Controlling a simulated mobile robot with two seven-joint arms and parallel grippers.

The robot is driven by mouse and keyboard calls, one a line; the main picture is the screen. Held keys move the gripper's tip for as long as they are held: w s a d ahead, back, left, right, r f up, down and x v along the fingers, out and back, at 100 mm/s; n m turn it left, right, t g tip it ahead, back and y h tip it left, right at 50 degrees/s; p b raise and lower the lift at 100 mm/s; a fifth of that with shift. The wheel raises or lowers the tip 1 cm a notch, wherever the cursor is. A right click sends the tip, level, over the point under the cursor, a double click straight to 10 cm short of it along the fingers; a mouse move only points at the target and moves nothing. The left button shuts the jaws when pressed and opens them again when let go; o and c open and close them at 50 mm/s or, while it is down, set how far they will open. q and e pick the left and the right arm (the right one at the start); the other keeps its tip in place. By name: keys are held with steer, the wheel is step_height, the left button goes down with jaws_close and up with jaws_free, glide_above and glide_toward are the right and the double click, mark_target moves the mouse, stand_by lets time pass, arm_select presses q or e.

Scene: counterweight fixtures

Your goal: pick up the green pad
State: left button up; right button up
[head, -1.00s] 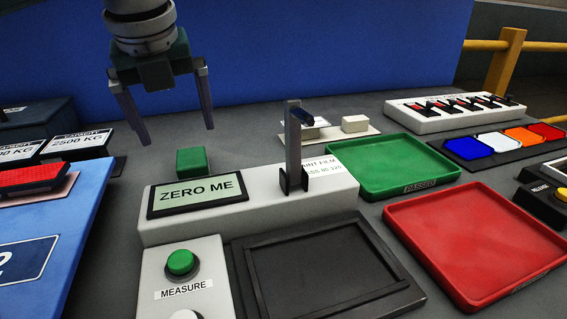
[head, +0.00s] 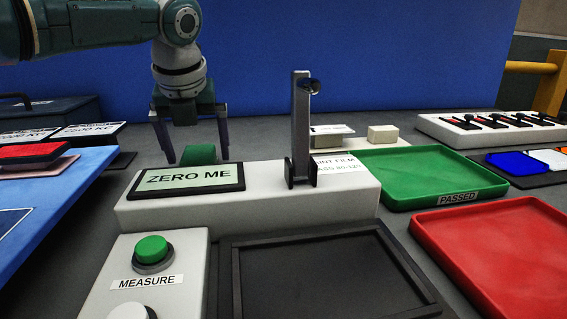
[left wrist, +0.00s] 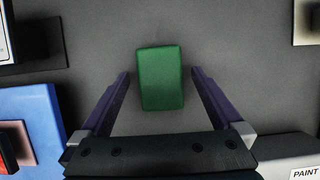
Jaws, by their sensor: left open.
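The green pad (head: 199,154) lies on the grey table behind the white gauge with the ZERO ME display (head: 188,178), which hides its lower part in the head view. In the left wrist view the whole pad (left wrist: 160,78) shows as a green block. My left gripper (head: 196,150) is open and points down at the pad. In the left wrist view its two fingers (left wrist: 160,84) stand apart on either side of the pad, with a gap on each side. The jaws are empty. My right gripper is not in view.
The gauge's upright post (head: 301,130) rises to the right of the pad. A green PASSED tray (head: 440,197) and a red tray (head: 490,240) lie to the right. A blue panel (head: 40,205) is at the left. Bare table surrounds the pad.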

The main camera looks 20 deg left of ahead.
arm_select(q)
steer(key=shift+w+f, duration=0.2)
steer(key=shift+f, duration=0.25)
steer(key=shift+a, duration=0.1)
steer(key=shift+c, duration=0.4)
steer(key=c, duration=1.2)
